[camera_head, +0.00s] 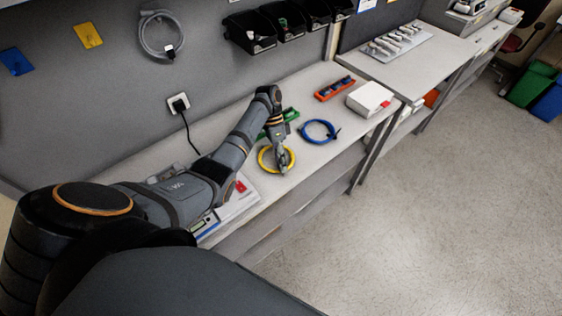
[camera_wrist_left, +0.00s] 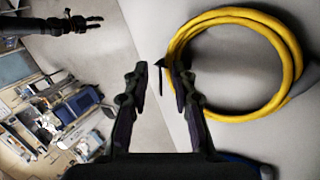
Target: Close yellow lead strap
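The coiled yellow lead (camera_head: 263,160) lies on the bench under my left gripper (camera_head: 282,166). In the left wrist view the yellow lead (camera_wrist_left: 287,45) fills the upper right. Its dark strap (camera_wrist_left: 160,66) sticks out from the left side of the coil, between the fingertips of my left gripper (camera_wrist_left: 161,78). The fingers are apart, and the right-hand one is close beside the coil. I cannot tell whether they touch the strap. My right gripper (camera_wrist_left: 92,24) shows small at the upper left of the wrist view, away from the bench, with its fingers apart.
A blue coiled lead (camera_head: 319,131) with a dark strap lies just right of the yellow one. A green item (camera_head: 290,115) lies behind the arm. An orange rack (camera_head: 335,88) and a white box (camera_head: 367,98) stand farther along. The grey wall is behind.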

